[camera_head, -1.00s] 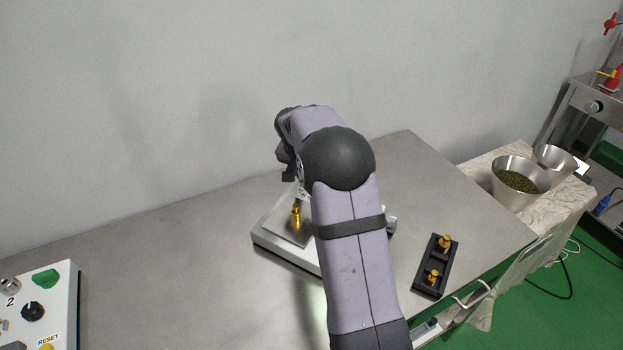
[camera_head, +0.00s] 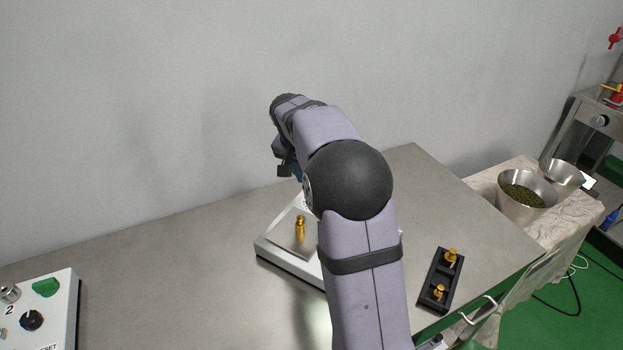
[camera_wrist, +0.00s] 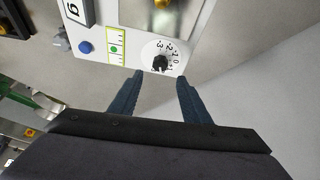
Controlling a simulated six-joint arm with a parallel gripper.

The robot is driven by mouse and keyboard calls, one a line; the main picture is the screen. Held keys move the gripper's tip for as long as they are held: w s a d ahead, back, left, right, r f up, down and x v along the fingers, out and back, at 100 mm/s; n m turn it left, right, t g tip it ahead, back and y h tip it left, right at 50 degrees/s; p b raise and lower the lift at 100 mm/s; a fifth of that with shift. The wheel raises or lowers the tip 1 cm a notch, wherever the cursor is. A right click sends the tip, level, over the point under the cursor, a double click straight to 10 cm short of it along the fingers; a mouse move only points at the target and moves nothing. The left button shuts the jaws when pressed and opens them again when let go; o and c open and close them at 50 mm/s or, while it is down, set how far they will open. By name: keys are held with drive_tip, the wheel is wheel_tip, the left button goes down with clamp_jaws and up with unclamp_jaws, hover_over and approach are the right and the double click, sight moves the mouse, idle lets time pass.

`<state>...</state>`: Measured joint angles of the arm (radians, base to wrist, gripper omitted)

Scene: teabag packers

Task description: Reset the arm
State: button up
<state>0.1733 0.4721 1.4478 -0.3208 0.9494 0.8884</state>
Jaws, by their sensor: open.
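My gripper shows in the wrist view with its two blue-grey fingers (camera_wrist: 158,84) apart and nothing between them. In the head view only part of the gripper (camera_head: 284,170) shows, at the far end of my arm. It is raised above the steel table, near the wall side of a flat scale (camera_head: 283,262). A brass weight (camera_head: 300,229) stands upright on the scale's plate, apart from the gripper. In the wrist view the scale's panel (camera_wrist: 128,42) with a dial (camera_wrist: 160,62) and a blue button lies beyond the fingertips. My arm hides part of the scale.
A black holder (camera_head: 440,280) with two brass weights sits at the table's right side. A control box (camera_head: 45,310) with a green button and a dial stands at the left. Steel bowls (camera_head: 522,205) stand on a cloth-covered side table. The table's (camera_head: 170,265) left middle is clear.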

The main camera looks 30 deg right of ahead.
drive_tip(key=s+a+n+g+y+p, duration=0.1)
drive_tip(key=s+a+n+p, duration=0.2)
drive_tip(key=s, duration=0.7)
drive_tip(key=s+a+f+n+g+y+p, duration=0.1)
drive_tip(key=s+a+n+p, duration=0.2)
drive_tip(key=s+a, duration=0.4)
drive_tip(key=s+a+n+y+p, duration=0.1)
drive_tip(key=s+a+n+p, duration=0.2)
drive_tip(key=s, duration=0.9)
drive_tip(key=shift+s+a+f+n+g+y, duration=0.15)
drive_tip(key=shift+s+a+n+g+y, duration=0.2)
drive_tip(key=shift+a+n, duration=0.65)
drive_tip(key=shift+w+a+m, duration=0.1)
drive_tip(key=shift+a+m, duration=0.15)
drive_tip(key=shift+m, duration=0.05)
